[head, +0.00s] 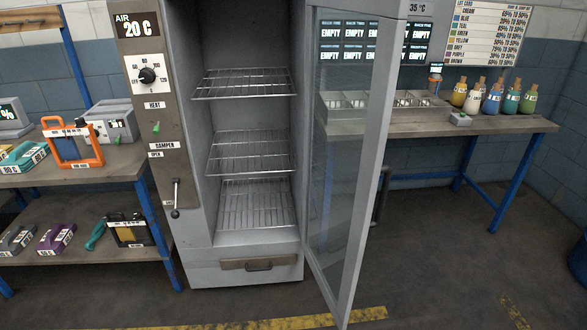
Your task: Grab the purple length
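The purple length (56,238) is a small folded purple bundle with a white label on top. It lies on the lower shelf (85,253) of the left rack, in the lower left of the head view. A grey length (17,239) lies just to its left. A dark framed item with yellow (129,230) and a teal handle stands to its right. Neither of my grippers is in view.
An oven cabinet (203,265) stands in the middle with its glass door (345,200) swung open toward me and empty wire racks inside. The upper left shelf (110,170) holds an orange frame (73,147). A right bench (510,124) carries several bottles. Foreground floor looks clear.

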